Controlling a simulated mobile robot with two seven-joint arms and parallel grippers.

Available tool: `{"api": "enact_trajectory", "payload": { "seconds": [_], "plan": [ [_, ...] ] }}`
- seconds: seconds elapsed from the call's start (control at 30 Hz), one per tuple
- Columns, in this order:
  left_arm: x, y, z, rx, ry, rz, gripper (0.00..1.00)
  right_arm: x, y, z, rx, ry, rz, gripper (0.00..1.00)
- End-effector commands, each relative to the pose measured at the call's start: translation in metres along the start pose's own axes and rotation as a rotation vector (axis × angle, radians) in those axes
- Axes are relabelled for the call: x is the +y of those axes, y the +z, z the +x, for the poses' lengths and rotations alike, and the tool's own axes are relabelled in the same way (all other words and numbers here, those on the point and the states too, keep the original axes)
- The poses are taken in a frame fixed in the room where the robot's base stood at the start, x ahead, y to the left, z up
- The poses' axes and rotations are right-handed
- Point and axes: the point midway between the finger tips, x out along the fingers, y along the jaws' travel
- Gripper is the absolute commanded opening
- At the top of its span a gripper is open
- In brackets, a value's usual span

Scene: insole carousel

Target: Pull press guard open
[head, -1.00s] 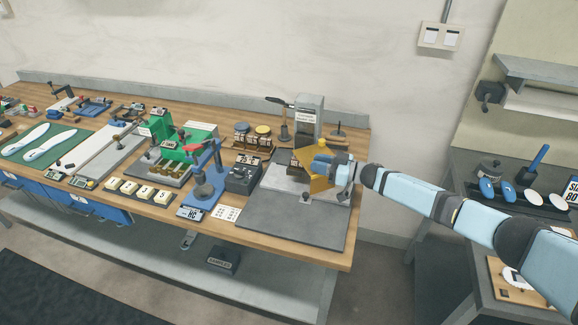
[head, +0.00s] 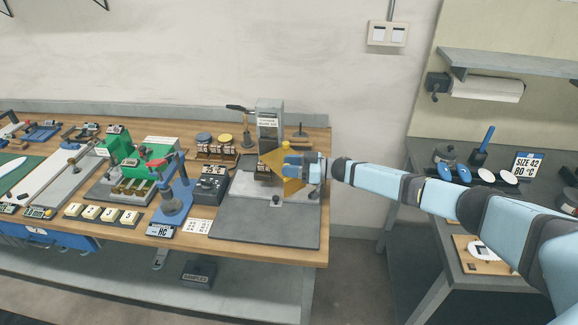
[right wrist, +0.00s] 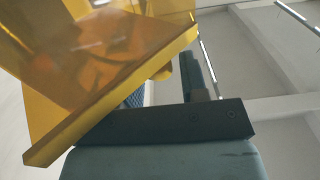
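The press guard (head: 269,159) is a see-through amber panel with yellow edges, at the front of the grey press (head: 269,118) on the bench. My right gripper (head: 290,162) is at the guard's right side in the head view, partly covering it. In the right wrist view the guard (right wrist: 110,50) fills the upper left, tilted and close to the gripper. A yellow part of it shows by the fingers (right wrist: 168,85), which look apart. Whether they grip it is hidden. My left gripper is not in view.
A grey base plate (head: 265,229) lies before the press. A black box (head: 209,187) and a blue hand press (head: 175,190) stand left of it. A gap separates the wooden bench from the dark side bench (head: 430,240) at the right.

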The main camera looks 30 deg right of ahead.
Motion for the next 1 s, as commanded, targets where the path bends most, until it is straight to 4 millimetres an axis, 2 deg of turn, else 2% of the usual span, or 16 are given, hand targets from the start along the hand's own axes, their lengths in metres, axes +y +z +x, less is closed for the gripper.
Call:
{"api": "enact_trajectory", "payload": {
  "seconds": [0.27, 0.43, 0.57, 0.8, 1.0],
  "plan": [
    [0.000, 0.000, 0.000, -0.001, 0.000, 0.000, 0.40, 0.000, 0.000, 0.000, -0.001, 0.000, 0.000, 0.47],
    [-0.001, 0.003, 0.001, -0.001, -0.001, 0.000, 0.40, 0.000, 0.002, -0.011, -0.002, 0.001, 0.000, 0.47],
    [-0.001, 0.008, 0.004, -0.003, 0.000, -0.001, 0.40, 0.000, 0.003, -0.036, -0.004, 0.001, 0.000, 0.47],
    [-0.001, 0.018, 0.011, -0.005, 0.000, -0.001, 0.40, 0.000, 0.003, -0.092, -0.003, 0.002, 0.000, 0.47],
    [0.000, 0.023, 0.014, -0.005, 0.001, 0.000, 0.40, 0.000, 0.002, -0.125, -0.002, 0.001, 0.000, 0.47]
  ]
}}
